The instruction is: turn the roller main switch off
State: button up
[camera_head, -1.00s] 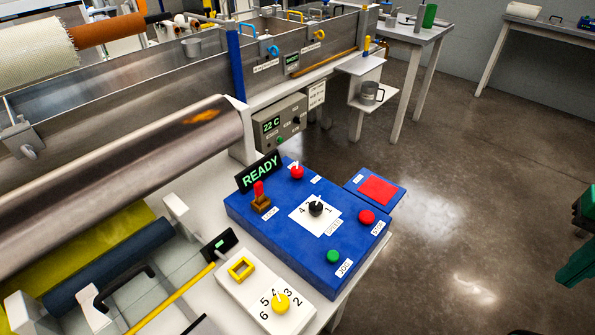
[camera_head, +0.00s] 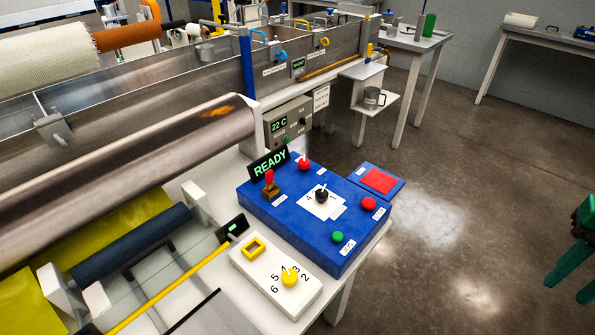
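The blue roller control box (camera_head: 292,222) stands on the white bench in the middle of the head view. It carries a red rotary knob with a white pointer (camera_head: 304,163), a red-tipped lever (camera_head: 269,182), a black dial on a white plate (camera_head: 322,195), a red button (camera_head: 369,204) and a green button (camera_head: 338,237). The small labels are too blurred to tell which control is the main switch. A lit sign (camera_head: 268,163) reads READY. My gripper (camera_head: 566,291) has green fingers, shows at the right edge, open and empty, well apart from the box.
A blue pad with a red square (camera_head: 378,181) lies beside the box. A white panel with a yellow dial (camera_head: 289,278) sits in front. A steel roller (camera_head: 130,175) and a grey 22 C controller (camera_head: 288,125) are nearby. Open floor lies between box and gripper.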

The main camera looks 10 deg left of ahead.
aim_at(304, 164)
jog(key=u, duration=0.05)
jog(key=k, duration=0.25)
jog(key=u, duration=3.15)
jog(key=k, duration=0.9)
jog(key=z, duration=1.95)
jog(key=i, duration=0.3)
jog(key=z, duration=0.15)
